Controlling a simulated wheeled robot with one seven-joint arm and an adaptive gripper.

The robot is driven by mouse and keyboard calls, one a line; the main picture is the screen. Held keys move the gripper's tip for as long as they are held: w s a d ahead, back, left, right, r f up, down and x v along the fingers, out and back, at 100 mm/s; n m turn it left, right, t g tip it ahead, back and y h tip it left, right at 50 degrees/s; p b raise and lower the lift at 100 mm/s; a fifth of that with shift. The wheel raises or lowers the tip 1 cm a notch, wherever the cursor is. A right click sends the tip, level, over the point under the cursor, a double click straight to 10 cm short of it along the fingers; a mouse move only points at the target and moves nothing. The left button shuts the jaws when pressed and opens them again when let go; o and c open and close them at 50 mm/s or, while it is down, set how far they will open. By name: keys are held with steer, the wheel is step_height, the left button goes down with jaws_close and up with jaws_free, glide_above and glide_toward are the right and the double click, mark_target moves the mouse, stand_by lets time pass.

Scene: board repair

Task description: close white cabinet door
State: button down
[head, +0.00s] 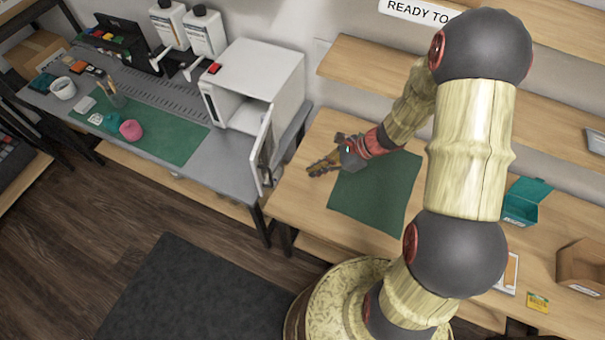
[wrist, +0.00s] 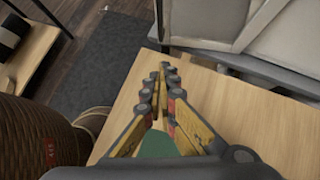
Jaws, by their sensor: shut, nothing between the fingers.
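The white cabinet (head: 258,84) stands on the grey bench to the left of my arm in the head view. Its door (head: 264,147) is swung open toward the front right, and the dark inside partly shows. In the wrist view, a pale panel (wrist: 205,18) at the top seems to belong to the cabinet or its door. My gripper (head: 312,172) is over the wooden table, to the right of the open door and apart from it. Its fingers are together and empty, and they also show in the wrist view (wrist: 165,72).
A green mat (head: 375,195) lies on the wooden table (head: 290,200) under my arm. The grey bench (head: 225,155) holds bottles (head: 205,35), a pink roll (head: 131,130) and a cup with tools (head: 113,95). A teal box (head: 521,207) stands on the right.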

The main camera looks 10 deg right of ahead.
steer(key=a+r+b+x, duration=0.2)
steer(key=x, duration=1)
steer(key=shift+w+a, duration=0.1)
steer(key=shift+w, duration=0.05)
